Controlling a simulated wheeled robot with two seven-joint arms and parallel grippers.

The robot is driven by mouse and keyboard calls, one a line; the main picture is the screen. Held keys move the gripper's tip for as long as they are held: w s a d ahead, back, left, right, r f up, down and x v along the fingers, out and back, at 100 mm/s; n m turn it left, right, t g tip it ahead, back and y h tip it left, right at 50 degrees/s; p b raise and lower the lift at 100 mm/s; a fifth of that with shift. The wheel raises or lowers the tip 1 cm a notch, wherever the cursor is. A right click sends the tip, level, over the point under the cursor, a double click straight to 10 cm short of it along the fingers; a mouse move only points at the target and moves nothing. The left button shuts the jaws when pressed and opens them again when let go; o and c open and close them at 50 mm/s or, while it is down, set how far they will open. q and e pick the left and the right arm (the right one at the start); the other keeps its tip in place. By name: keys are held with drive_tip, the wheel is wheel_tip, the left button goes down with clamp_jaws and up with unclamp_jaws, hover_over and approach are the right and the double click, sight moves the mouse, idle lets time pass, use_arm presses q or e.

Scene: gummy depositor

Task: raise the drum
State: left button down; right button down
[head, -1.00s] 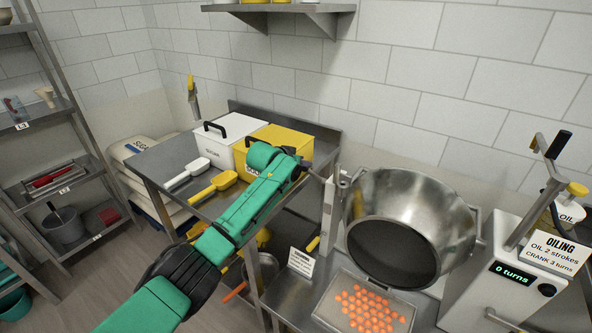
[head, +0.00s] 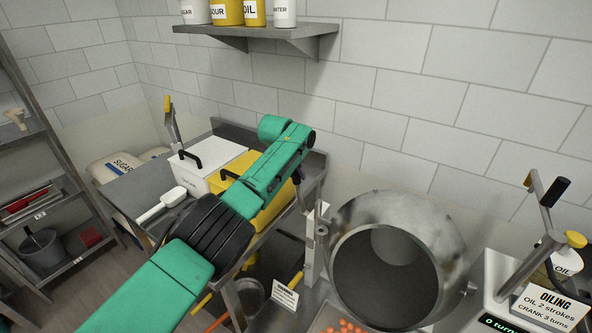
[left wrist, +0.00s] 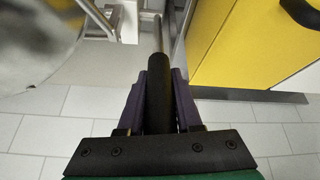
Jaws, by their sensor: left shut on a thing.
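The steel drum (head: 428,222) hangs tilted beside the bench, its round dark mouth towards me. In the left wrist view part of a blurred metal body, apparently the drum (left wrist: 35,40), fills the upper left corner. A lever's black grip (left wrist: 159,95) with a metal rod stands between the purple fingers of my left gripper (left wrist: 160,100), which is shut on it. In the head view my left gripper (head: 299,182) is mostly hidden behind my own green arm, left of the drum. My right gripper is out of view.
A tray with orange gummies (head: 347,327) lies below the drum. The oiling machine (head: 505,290) with its crank stands at the right. White (head: 205,165) and yellow (head: 262,207) bins stand on the bench behind my arm. Jars (head: 252,12) stand on the wall shelf above.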

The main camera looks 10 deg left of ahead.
use_arm(q)
drive_tip(key=shift+w+r, duration=0.1)
drive_tip(key=shift+r, duration=0.15)
drive_tip(key=c, duration=0.6)
unclamp_jaws()
drive_tip(key=shift+w+d+f, duration=0.1)
drive_tip(key=shift+f, duration=0.05)
